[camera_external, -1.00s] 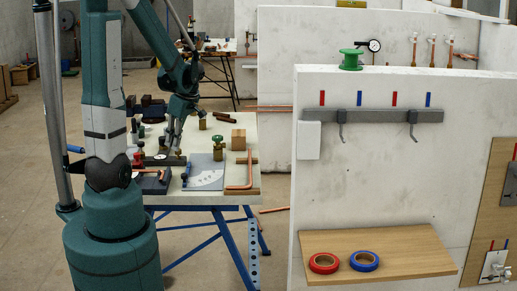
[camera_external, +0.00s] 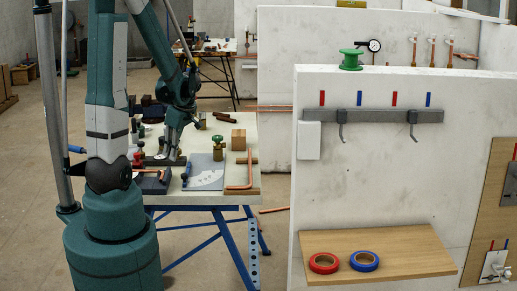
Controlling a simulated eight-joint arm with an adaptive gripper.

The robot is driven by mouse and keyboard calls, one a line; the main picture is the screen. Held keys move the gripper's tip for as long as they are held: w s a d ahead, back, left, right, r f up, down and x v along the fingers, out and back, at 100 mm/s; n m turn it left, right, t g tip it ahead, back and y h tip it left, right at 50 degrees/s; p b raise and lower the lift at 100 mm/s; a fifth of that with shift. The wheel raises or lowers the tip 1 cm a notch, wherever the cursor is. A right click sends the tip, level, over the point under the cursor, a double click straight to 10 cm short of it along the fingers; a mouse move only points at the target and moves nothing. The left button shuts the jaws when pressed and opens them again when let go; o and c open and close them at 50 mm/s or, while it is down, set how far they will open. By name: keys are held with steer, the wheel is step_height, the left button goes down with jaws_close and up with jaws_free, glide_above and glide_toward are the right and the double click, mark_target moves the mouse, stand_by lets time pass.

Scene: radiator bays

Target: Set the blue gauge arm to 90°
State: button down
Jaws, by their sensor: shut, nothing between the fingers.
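The grey gauge plate (camera_external: 207,182) with a white protractor scale lies on the workbench, right of my gripper. The blue gauge arm (camera_external: 187,170) shows as a small blue piece at the plate's left edge; its exact angle is too small to read. My gripper (camera_external: 172,157) points down just behind and left of the blue arm, over a dark bar on the bench. It is shut with nothing held. Whether its fingertips touch anything cannot be told at this size.
A green-knobbed brass valve (camera_external: 219,147) stands at the plate's back right corner. A bent copper pipe (camera_external: 250,172) lies right of the plate, with a wooden block (camera_external: 238,139) behind. A red-knobbed piece (camera_external: 138,159) and dark items crowd the left.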

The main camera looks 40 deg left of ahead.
mark_target(167, 171)
steer(key=x, duration=0.5)
steer(key=shift+b, duration=0.35)
steer(key=shift+f, duration=0.25)
steer(key=shift+w+d, duration=0.3)
steer(key=shift+d, duration=0.6)
steer(key=shift+w+d, duration=0.3)
steer(key=shift+d, duration=0.6)
steer(key=shift+d, duration=0.2)
